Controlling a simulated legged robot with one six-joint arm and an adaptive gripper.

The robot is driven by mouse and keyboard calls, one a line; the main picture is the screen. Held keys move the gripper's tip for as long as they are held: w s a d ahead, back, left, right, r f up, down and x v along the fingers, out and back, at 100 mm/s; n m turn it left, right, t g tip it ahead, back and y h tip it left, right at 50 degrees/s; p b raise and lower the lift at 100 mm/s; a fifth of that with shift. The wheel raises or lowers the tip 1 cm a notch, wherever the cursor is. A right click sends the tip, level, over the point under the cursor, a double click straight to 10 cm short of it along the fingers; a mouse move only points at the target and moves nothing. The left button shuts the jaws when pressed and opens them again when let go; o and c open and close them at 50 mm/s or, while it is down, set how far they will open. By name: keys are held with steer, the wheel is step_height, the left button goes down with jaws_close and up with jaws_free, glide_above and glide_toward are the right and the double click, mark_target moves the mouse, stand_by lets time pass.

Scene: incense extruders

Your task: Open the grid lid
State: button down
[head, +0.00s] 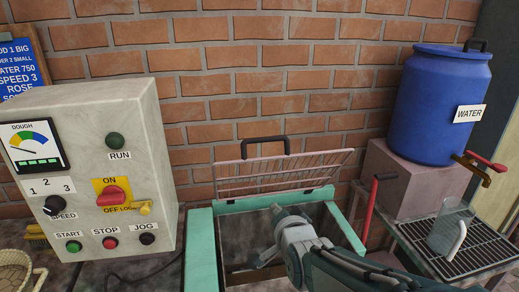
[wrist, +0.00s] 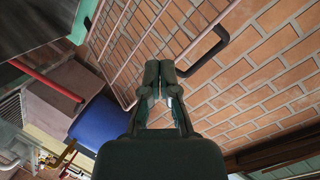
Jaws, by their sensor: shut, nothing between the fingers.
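The grid lid (head: 285,172) is a frame of thin wires with a black handle (head: 265,140). In the head view it stands raised and tilted at the back of the green-rimmed trough (head: 200,235), in front of the brick wall. The trough's mouth is uncovered. My gripper (head: 278,209) is over the trough's opening, in front of the lid and below its handle. In the wrist view my gripper (wrist: 160,85) is shut and empty. The lid's wires (wrist: 145,40) and its handle (wrist: 208,52) show beyond the fingers. My arm hides part of the trough.
A control box (head: 95,170) with switches stands at the left. A red lever (head: 370,205) rises at the trough's right. A blue water barrel (head: 440,100) stands on a block at the right, with a clear jug (head: 450,232) on a grated stand.

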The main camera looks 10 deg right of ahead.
mark_target(261, 159)
steer(key=w+r+m+t, duration=0.2)
steer(key=w, duration=0.3)
steer(key=w+r+m+t, duration=0.2)
steer(key=w+m+t, duration=0.1)
steer(key=w, duration=0.3)
steer(key=w+r+m+t, duration=0.2)
steer(key=w+m, duration=0.1)
steer(key=w, duration=0.2)
steer(key=shift+w+a+r, duration=0.2)
steer(key=shift+a+r, duration=0.05)
steer(key=shift+r, duration=0.15)
stand_by(0.3)
steer(key=w+r+g, duration=0.2)
steer(key=w, duration=0.4)
steer(key=w+r+g, duration=0.2)
steer(key=w+r, duration=0.1)
steer(key=w, duration=0.4)
steer(key=shift+w, duration=0.2)
